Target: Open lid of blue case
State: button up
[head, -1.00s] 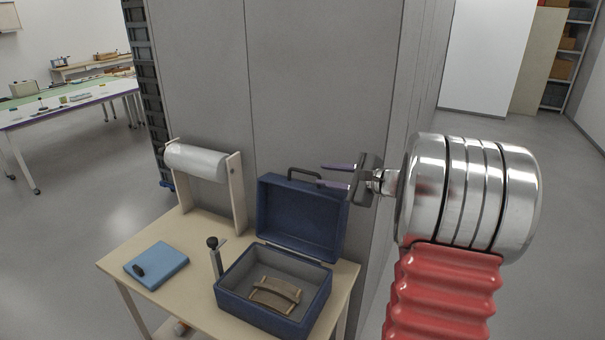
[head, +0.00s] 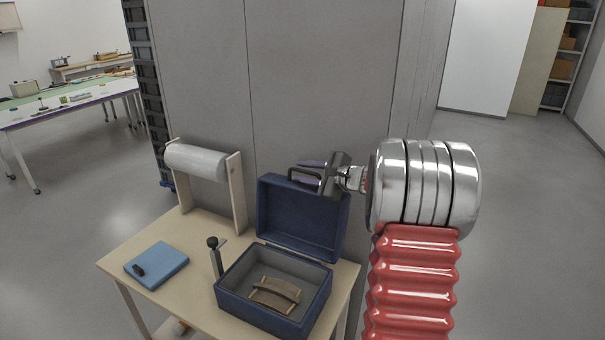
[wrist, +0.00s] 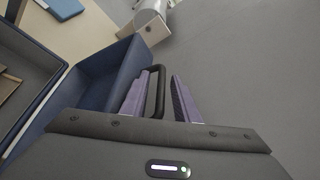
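The blue case (head: 255,312) stands on the small table with its lid (head: 298,215) raised, leaning back behind the open base. A dark handle (head: 303,174) shows at the lid's upper edge. My gripper (head: 308,180) is at that handle, reaching in from the right. In the wrist view the purple fingers (wrist: 163,76) are apart with the handle (wrist: 159,90) between them, nearer the left finger. A gap shows to the right finger. The lid (wrist: 103,80) lies left of the fingers there. Brown curved sherds (head: 274,294) lie inside the base.
The light wooden table (head: 200,240) also holds a blue pad (head: 157,268) with a dark item, a small upright tool (head: 215,262) and a roll of film (head: 196,160) on a stand. A grey wall (head: 320,90) rises behind. Floor is clear at right.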

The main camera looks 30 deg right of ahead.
jog(key=shift+c, duration=0.5)
grip_shut()
jog(key=shift+f, duration=0.1)
jog(key=shift+a, duration=0.1)
jog(key=s+a, duration=0.2)
jog(key=a, duration=0.1)
jog(key=s+a+r, duration=0.1)
jog(key=shift+a, duration=0.3)
